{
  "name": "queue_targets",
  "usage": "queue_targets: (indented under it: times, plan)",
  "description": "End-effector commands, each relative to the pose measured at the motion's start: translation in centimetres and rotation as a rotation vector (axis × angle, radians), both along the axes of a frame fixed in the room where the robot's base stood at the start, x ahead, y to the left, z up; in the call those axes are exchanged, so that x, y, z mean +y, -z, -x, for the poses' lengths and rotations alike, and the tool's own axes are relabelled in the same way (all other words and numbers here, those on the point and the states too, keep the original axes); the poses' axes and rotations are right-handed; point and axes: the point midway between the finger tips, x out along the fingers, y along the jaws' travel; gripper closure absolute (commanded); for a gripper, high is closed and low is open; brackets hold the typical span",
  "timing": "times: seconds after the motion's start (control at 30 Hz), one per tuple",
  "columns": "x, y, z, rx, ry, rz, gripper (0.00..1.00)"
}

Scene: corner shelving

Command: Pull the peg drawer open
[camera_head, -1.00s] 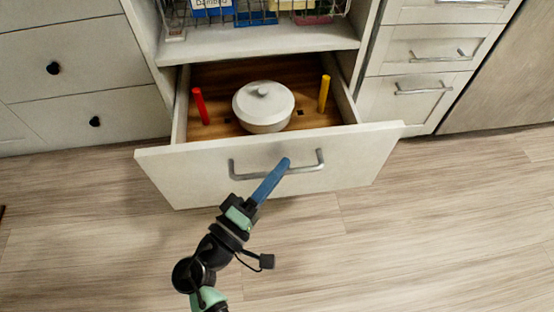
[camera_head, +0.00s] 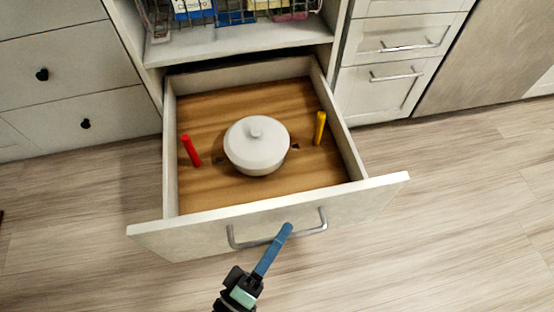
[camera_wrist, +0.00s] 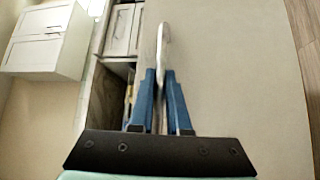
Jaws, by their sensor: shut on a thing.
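The peg drawer (camera_head: 270,214) stands well out from the cabinet, with its wooden floor in view. Inside are a white lidded pot (camera_head: 257,146), a red peg (camera_head: 191,150) at the left and a yellow peg (camera_head: 319,128) at the right. The drawer's metal bar handle (camera_head: 312,231) is on its white front. My gripper (camera_head: 288,229) has blue fingers and is shut on the middle of the handle. In the wrist view, the two fingers of my gripper (camera_wrist: 160,75) close on either side of the handle bar (camera_wrist: 161,48).
A shelf (camera_head: 235,42) above the drawer holds wire baskets with coloured packets. Drawers with black knobs (camera_head: 42,74) are at the left, and drawers with metal handles (camera_head: 398,76) are at the right. The wooden floor (camera_head: 460,210) is clear.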

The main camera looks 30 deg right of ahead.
Motion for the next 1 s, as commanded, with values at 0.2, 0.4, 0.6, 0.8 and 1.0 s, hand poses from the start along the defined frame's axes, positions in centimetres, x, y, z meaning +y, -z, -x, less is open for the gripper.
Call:
queue_targets:
  times: [0.2,0.4,0.6,0.8,1.0]
  plan:
    - [0.4,-0.02,0.86,0.001,-0.005,0.0,1.0]
    - [0.44,0.01,0.99,0.0,-0.004,-0.001,1.0]
    - [0.44,0.01,0.97,0.0,-0.004,-0.001,1.0]
    - [0.39,0.01,0.97,0.0,-0.003,-0.001,0.55]
    - [0.34,0.0,0.98,-0.001,-0.001,0.0,0.55]
